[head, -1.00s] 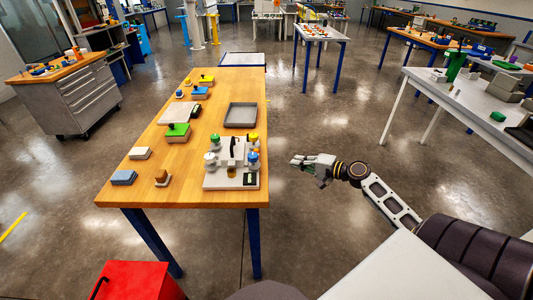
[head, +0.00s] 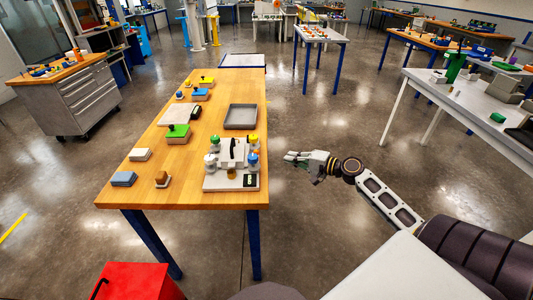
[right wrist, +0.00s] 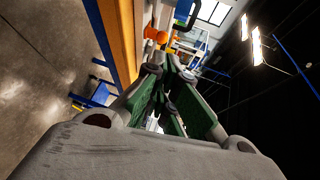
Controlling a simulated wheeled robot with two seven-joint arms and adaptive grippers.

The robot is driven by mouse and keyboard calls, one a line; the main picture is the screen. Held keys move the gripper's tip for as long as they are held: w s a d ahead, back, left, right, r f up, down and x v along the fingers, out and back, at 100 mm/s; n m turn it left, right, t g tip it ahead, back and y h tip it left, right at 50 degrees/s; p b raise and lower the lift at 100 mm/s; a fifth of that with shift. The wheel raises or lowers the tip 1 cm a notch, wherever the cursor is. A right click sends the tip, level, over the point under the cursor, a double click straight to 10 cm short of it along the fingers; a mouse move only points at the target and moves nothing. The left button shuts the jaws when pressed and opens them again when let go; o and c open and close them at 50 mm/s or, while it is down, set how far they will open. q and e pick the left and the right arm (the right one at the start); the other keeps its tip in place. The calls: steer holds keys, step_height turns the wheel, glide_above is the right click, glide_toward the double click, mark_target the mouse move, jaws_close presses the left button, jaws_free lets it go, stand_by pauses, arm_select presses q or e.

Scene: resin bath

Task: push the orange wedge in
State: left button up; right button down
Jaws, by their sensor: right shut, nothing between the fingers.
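A small orange piece, which I take for the orange wedge (right wrist: 157,36), shows just beyond my fingertips in the right wrist view. In the head view an orange spot sits at the right side of the grey fixture (head: 222,184), among its green, yellow and blue knobs. Its shape and how deep it sits are too small to tell. My right gripper (head: 287,156) is shut and empty, off the table's right edge, fingers pointing left toward the fixture. It also fills the right wrist view (right wrist: 163,72). My left gripper is not in view.
The wooden table (head: 200,140) also holds a grey tray (head: 241,126), a green block (head: 177,139), a blue block (head: 123,179) and other small parts. A red box (head: 135,282) stands in front. Floor right of the table is open.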

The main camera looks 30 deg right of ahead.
steer(key=shift+p+x, duration=0.55)
steer(key=shift+x, duration=5.25)
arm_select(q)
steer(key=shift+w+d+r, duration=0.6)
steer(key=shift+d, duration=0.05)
arm_select(e)
steer(key=shift+w, duration=0.1)
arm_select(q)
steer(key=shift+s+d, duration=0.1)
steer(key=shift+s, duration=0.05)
